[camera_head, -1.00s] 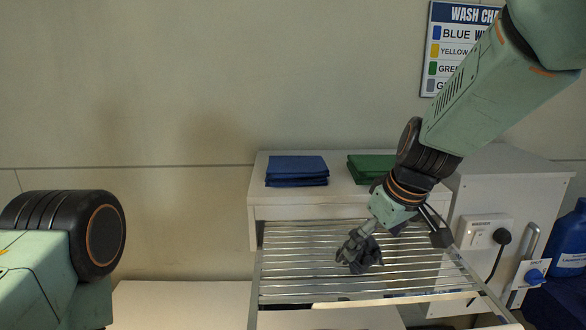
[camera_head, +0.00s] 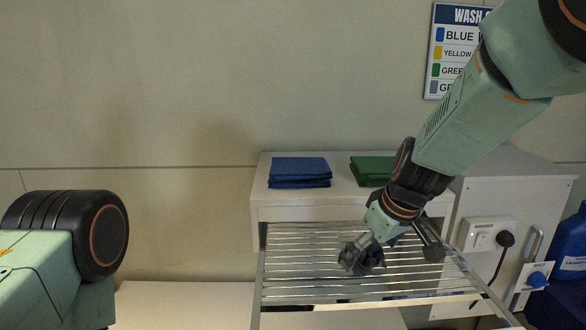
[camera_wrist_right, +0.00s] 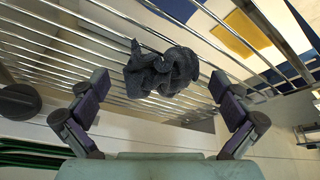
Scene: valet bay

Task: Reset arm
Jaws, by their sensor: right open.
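A crumpled dark grey cloth (camera_head: 362,256) lies on the silver wire rack (camera_head: 300,291) in the head view. It also shows in the right wrist view (camera_wrist_right: 162,70), against the rack bars and beyond my fingertips. My right gripper (camera_head: 403,246) is over the rack, close to the cloth. In the right wrist view its two fingers (camera_wrist_right: 162,98) are spread wide with nothing between them. In the head view the cloth partly overlaps the gripper, so I cannot tell whether a finger touches it. My left arm shows only a rounded joint at the left; its gripper is out of frame.
Folded blue cloths (camera_head: 299,172) and green cloths (camera_head: 372,170) lie on the white shelf (camera_head: 320,212) behind the rack. A socket with a plug (camera_head: 490,236) and a blue container (camera_head: 572,245) are at the right. A wash chart (camera_head: 448,60) hangs above.

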